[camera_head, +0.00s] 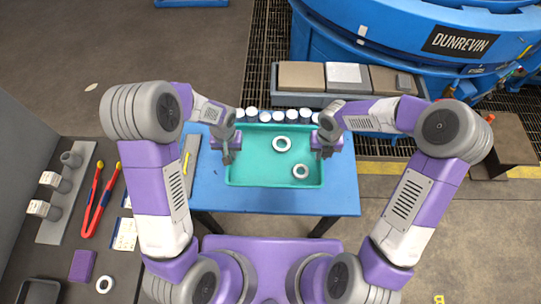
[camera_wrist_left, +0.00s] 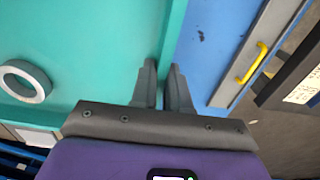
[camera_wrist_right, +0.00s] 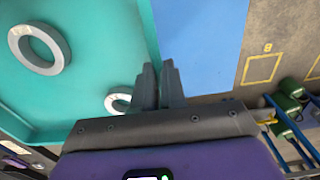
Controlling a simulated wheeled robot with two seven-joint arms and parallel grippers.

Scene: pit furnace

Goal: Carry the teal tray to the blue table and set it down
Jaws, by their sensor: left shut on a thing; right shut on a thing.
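The teal tray (camera_head: 260,181) is over the blue table (camera_head: 290,202) in the head view, with two pale rings (camera_head: 281,143) (camera_head: 301,171) in it. I cannot tell whether it rests on the table or hangs just above it. My left gripper (camera_head: 228,156) is shut on the tray's left wall, which also shows in the left wrist view (camera_wrist_left: 172,40). My right gripper (camera_head: 322,152) is shut on the right wall, which also shows in the right wrist view (camera_wrist_right: 149,35). The tray looks about level.
Several small white-topped jars (camera_head: 264,116) line the table's far edge. A grey strip with a yellow handle (camera_head: 189,160) lies on the table's left part. A grey bin with boxes (camera_head: 303,76) and a blue furnace stand behind.

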